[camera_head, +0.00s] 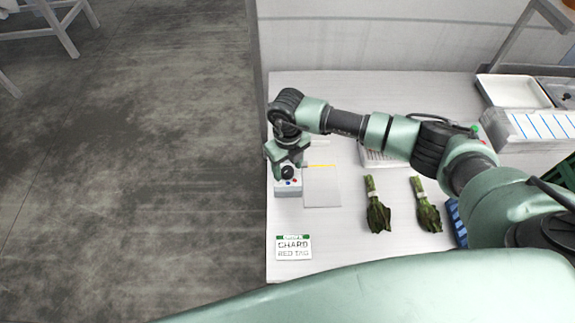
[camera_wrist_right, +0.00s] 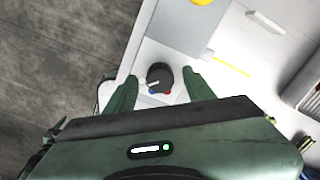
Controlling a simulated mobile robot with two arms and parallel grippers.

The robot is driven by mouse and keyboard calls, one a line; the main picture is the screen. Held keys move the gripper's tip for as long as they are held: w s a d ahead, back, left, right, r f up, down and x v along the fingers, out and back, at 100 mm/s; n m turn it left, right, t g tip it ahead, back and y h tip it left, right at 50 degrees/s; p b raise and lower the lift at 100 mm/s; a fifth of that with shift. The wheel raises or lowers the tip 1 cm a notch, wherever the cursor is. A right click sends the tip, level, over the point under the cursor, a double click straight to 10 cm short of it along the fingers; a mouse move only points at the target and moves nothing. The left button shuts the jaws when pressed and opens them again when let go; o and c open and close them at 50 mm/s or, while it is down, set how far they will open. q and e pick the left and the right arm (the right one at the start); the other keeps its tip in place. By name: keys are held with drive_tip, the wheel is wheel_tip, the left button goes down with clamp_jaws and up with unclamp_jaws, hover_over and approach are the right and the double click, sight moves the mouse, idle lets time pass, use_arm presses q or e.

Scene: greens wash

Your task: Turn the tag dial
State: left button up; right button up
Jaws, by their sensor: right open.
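The tag dial (camera_head: 287,172) is a black round knob on a small light box (camera_head: 288,190) at the table's left edge. In the right wrist view the dial (camera_wrist_right: 159,79) has a pale pointer mark, with a blue dot and a red dot beside it. My right gripper (camera_head: 287,165) is over the box, pointing down. In the right wrist view its two green fingers (camera_wrist_right: 160,88) stand apart on either side of the dial, with space visible between each finger and the knob. I cannot tell how high the fingertips are. My left gripper is not in view.
A grey panel (camera_head: 322,188) lies right of the dial box. A card reading "CHARD RED TAG" (camera_head: 293,247) lies in front. Two leafy bunches (camera_head: 378,215) (camera_head: 428,213) lie to the right. White trays (camera_head: 514,91) stand at the back right. Floor is open at left.

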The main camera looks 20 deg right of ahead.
clamp_jaws()
drive_tip(key=shift+w+f+n+b, duration=0.15)
drive_tip(key=shift+n+b, duration=0.35)
drive_tip(key=shift+b, duration=0.35)
drive_tip(key=n+b, duration=1.3)
drive_tip(key=b, duration=0.5)
drive_tip(key=shift+n+b, duration=0.3)
drive_tip(key=shift+n, duration=0.1)
drive_tip(key=n+b, duration=0.3)
drive_tip(key=shift+r, duration=0.3)
unclamp_jaws()
